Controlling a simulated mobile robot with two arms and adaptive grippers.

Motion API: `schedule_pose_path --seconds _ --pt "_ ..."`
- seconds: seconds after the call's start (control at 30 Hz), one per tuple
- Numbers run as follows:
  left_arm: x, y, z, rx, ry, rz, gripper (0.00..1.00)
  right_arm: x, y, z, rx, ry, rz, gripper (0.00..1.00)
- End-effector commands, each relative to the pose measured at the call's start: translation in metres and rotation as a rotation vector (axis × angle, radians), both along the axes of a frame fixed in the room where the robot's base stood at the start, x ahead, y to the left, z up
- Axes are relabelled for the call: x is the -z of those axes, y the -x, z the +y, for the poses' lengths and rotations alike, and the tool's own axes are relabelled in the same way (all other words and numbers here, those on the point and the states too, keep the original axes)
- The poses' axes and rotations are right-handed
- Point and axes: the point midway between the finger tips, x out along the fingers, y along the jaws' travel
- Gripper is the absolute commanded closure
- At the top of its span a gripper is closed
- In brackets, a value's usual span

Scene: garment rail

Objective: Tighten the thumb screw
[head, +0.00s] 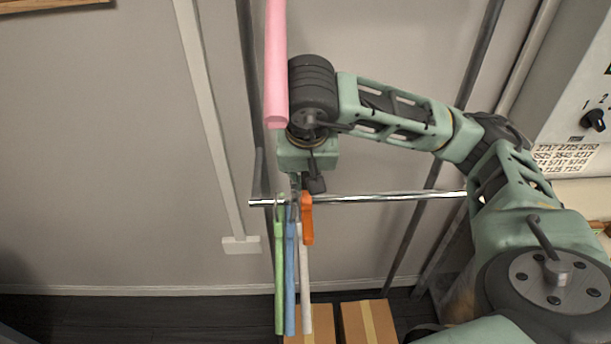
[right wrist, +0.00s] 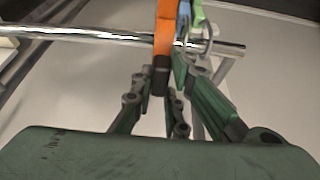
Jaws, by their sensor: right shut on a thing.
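An orange piece (head: 307,218) sits at the chrome rail (head: 390,197), beside the hangers. In the right wrist view the orange piece (right wrist: 165,32) stands upright across the rail (right wrist: 90,34). A short dark end (right wrist: 161,78) below it looks like the thumb screw. My right gripper (right wrist: 163,88) is shut on this dark end, its fingers on both sides. In the head view the right wrist hides most of the gripper and the screw. My left gripper is not in view.
Green (head: 280,275), blue (head: 290,280) and white (head: 305,285) hangers hang close beside the orange piece. A pink bar (head: 276,70) stands upright near the camera. Cardboard boxes (head: 366,322) lie below. A control panel (head: 585,120) is at the right. The rail's right stretch is clear.

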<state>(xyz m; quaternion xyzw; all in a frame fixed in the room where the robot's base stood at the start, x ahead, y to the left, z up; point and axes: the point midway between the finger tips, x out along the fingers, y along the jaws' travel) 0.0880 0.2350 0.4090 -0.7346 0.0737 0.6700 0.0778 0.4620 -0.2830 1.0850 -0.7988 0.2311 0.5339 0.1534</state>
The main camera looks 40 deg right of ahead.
Motion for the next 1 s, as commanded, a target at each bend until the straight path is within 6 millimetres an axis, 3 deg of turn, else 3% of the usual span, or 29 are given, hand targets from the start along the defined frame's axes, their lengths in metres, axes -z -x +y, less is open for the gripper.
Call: schedule_pose_path --seconds 0.23,0.27,0.47,0.77,1.0 --pt "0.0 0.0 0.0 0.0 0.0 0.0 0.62 0.0 0.0 0.0 0.005 -0.002 0.0 1.0" --pt "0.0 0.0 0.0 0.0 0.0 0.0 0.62 0.0 0.0 0.0 0.005 -0.002 0.0 0.85" --pt "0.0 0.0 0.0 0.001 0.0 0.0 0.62 0.0 0.0 0.0 0.004 -0.002 0.0 0.67" --pt "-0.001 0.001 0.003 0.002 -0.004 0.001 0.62 0.0 0.0 0.0 0.001 -0.002 0.0 0.67" --pt "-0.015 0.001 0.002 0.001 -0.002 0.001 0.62 -0.004 0.001 -0.001 -0.114 0.0 0.002 0.67"
